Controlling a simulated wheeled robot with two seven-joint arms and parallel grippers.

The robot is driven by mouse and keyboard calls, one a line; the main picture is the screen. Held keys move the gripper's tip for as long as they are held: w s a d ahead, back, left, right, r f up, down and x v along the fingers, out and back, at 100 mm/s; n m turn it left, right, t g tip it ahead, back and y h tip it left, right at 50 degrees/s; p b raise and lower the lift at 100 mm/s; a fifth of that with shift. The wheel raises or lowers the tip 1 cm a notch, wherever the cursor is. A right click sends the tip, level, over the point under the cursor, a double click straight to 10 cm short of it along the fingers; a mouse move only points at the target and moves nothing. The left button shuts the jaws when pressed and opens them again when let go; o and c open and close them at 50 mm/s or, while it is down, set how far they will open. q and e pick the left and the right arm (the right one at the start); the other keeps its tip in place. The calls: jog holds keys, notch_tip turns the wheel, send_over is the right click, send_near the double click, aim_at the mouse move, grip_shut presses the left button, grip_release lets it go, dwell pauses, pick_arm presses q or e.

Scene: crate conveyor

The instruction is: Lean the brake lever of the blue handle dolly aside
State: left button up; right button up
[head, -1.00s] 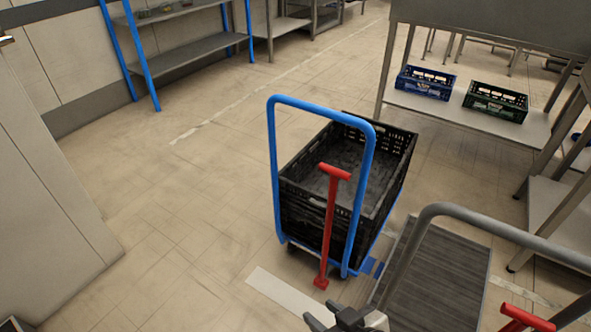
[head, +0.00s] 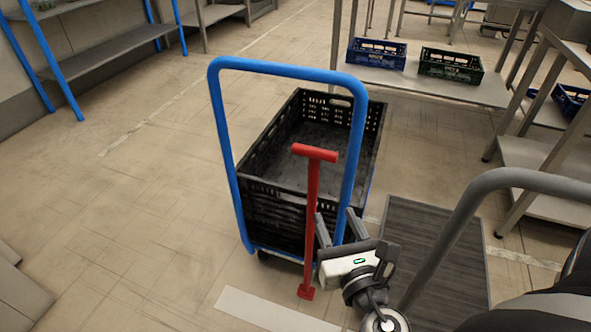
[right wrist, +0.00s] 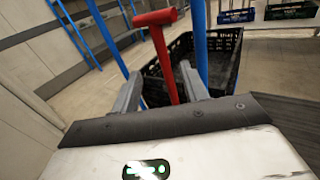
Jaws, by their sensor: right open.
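The blue handle dolly (head: 217,130) stands in the middle of the head view, with a black crate (head: 270,205) on its deck. The red brake lever (head: 312,200) stands near upright on the near side of the handle, with a T-shaped top. My right gripper (head: 337,214) is open, just right of the lever's shaft in the head view. In the right wrist view the lever (right wrist: 163,55) shows between the two spread fingers (right wrist: 161,76), apparently beyond them; I cannot tell if they touch it. My left gripper is not in view.
A grey-handled dolly (head: 455,225) with a dark ribbed deck stands close on the right. A table (head: 450,88) behind holds a blue crate (head: 376,54) and a dark green crate (head: 450,66). Blue-framed shelving (head: 110,42) is at back left.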

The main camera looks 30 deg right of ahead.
jog(key=p, duration=0.2)
send_near(316, 175)
jog(key=w, duration=0.2)
jog(key=p+x, duration=0.1)
jog(key=x, duration=0.9)
jog(key=shift+d+p, duration=0.25)
jog(key=shift+p, duration=0.1)
jog(key=shift+w+d, duration=0.15)
jog(key=shift+w, duration=0.35)
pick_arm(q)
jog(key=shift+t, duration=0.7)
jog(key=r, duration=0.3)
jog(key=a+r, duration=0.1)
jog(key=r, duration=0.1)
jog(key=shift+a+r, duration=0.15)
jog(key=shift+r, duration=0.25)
